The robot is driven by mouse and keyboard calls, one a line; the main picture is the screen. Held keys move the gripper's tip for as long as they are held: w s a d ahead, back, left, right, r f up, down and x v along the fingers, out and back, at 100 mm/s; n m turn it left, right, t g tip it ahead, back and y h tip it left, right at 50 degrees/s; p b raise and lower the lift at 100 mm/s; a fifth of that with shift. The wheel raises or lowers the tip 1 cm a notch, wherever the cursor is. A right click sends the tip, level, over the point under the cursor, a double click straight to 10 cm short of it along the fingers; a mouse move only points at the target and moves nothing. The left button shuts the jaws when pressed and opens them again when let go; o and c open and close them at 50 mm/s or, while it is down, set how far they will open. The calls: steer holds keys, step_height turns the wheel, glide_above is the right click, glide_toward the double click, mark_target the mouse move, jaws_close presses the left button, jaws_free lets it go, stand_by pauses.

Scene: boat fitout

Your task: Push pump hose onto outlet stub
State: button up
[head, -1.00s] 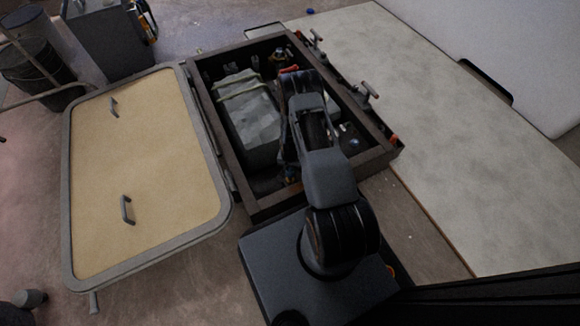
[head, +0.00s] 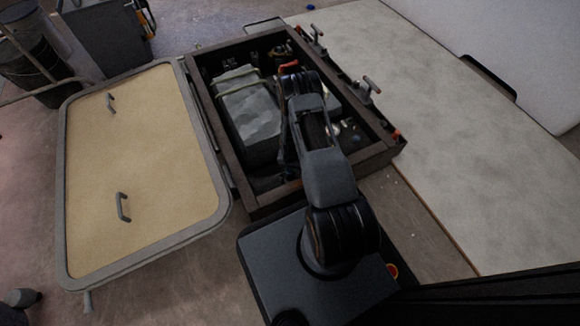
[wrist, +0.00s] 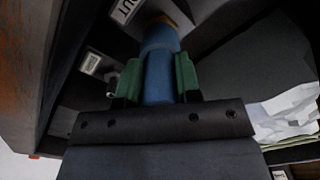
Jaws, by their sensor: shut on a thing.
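In the wrist view a blue hose (wrist: 158,62) stands between the green-padded fingers of my gripper (wrist: 160,80), which is shut on it. The hose runs up the picture from the jaws. At its far end a tan-brown ring (wrist: 178,19) shows, which may be the outlet stub; I cannot tell whether the hose is around it or only against it. A white label reading "OUT" (wrist: 126,10) is just left of that end. In the head view my arm hides the gripper and hose inside the open locker (head: 262,207).
A second small label (wrist: 91,63) sits left of my gripper. A grey strapped block (head: 250,115) fills the locker's left side, close to my arm. The locker walls hem the arm in. The hatch lid (head: 140,180) lies open at left; a pale panel (head: 440,130) lies at right.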

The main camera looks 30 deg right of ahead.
steer(key=shift+f, duration=0.75)
steer(key=o, duration=1)
steer(key=shift+o, duration=0.2)
steer(key=shift+r, duration=0.1)
step_height(320, 180, up, 14)
steer(key=p, duration=0.6)
